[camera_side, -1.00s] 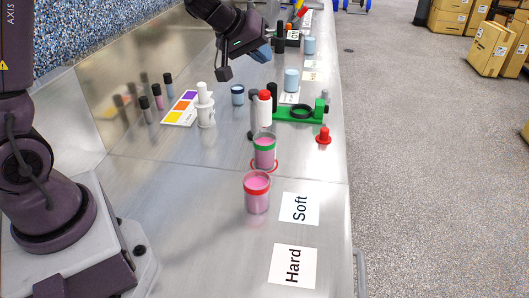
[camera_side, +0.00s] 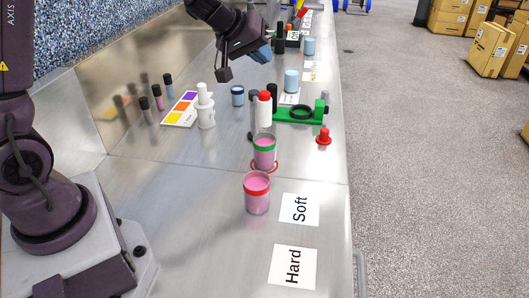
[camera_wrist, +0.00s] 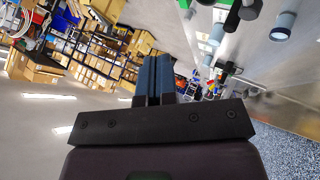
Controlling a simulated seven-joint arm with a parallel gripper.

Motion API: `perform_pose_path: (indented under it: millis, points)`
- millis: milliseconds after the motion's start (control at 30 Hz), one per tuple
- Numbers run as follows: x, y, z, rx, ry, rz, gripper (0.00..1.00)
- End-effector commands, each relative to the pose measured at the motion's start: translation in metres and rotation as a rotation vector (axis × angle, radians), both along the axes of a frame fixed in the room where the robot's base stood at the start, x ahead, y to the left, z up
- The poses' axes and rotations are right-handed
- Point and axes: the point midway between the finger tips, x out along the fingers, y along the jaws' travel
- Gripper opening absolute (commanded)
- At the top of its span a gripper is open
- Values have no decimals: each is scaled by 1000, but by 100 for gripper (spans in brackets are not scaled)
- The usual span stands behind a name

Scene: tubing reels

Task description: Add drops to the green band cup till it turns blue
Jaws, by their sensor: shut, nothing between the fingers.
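The green band cup (camera_side: 264,152) stands upright on the steel bench in the side view and holds pink liquid. A red ring (camera_side: 274,168) is at its base. A red band cup (camera_side: 257,196), also with pink liquid, stands nearer the camera. A white bottle with a red cap (camera_side: 264,108) stands upright just behind the green band cup. My gripper (camera_side: 262,54) is raised over the far part of the bench, well away from both cups. In the wrist view its blue fingers (camera_wrist: 152,80) are together with nothing between them.
A green stand with a black ring (camera_side: 301,113), a red dropper-like piece (camera_side: 324,137), a white bottle (camera_side: 205,107), a color card (camera_side: 181,109) and several vials occupy the middle.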

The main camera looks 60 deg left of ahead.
Motion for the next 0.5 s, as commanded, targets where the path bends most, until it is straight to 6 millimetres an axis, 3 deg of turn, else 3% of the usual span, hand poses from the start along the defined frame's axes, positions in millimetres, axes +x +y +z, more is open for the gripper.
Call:
perform_pose_path:
  millis: [300,500]
  points:
    - [1,-1,31,0,-6,-4,0]
    - [0,0,39,1,-1,1,0]
